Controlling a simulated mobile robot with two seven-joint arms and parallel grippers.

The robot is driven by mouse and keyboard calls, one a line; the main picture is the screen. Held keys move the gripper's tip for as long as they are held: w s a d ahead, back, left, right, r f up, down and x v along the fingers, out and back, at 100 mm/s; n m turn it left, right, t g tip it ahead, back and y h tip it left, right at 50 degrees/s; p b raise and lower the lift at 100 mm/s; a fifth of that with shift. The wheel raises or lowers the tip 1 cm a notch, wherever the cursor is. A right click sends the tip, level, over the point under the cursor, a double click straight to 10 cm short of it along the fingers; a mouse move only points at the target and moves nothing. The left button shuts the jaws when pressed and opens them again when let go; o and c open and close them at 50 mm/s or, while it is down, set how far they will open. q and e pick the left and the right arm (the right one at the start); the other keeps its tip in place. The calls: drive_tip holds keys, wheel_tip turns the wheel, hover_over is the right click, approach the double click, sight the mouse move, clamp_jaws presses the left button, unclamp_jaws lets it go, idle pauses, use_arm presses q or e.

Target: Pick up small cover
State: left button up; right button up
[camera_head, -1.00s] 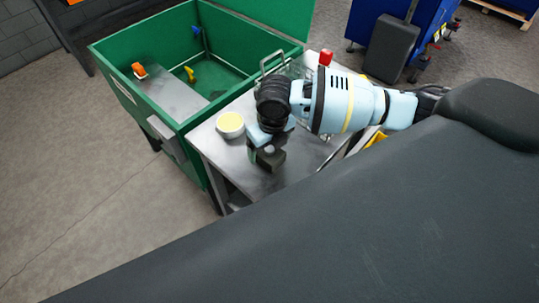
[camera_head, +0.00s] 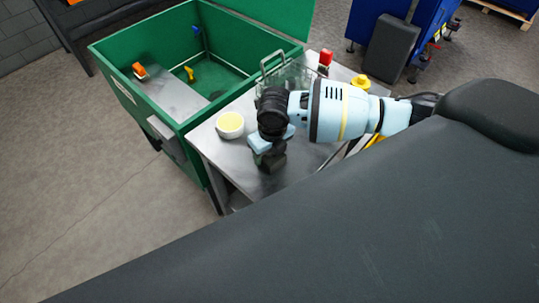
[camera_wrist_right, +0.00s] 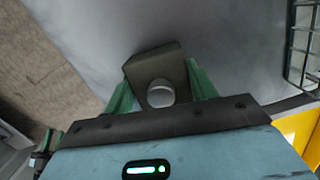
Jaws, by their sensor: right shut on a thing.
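The small cover (camera_head: 272,161) is a dark grey block. In the right wrist view the small cover (camera_wrist_right: 152,66) shows a round silver knob on its near face. My right gripper (camera_head: 266,150) is over the metal table with its green fingers on either side of the cover. In the right wrist view the right gripper (camera_wrist_right: 160,92) is shut on the cover. Whether the cover touches the table top is hard to tell. My left gripper is not in view.
A white bowl with yellow contents (camera_head: 230,125) stands left of the gripper on the metal table (camera_head: 231,167). A wire basket (camera_head: 291,76) is behind my right arm. A green open bin (camera_head: 178,120) adjoins the table's left side. A red item (camera_head: 326,57) is at the back.

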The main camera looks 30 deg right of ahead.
drive_tip(key=shift+w+r, duration=0.1)
drive_tip(key=shift+r, duration=0.05)
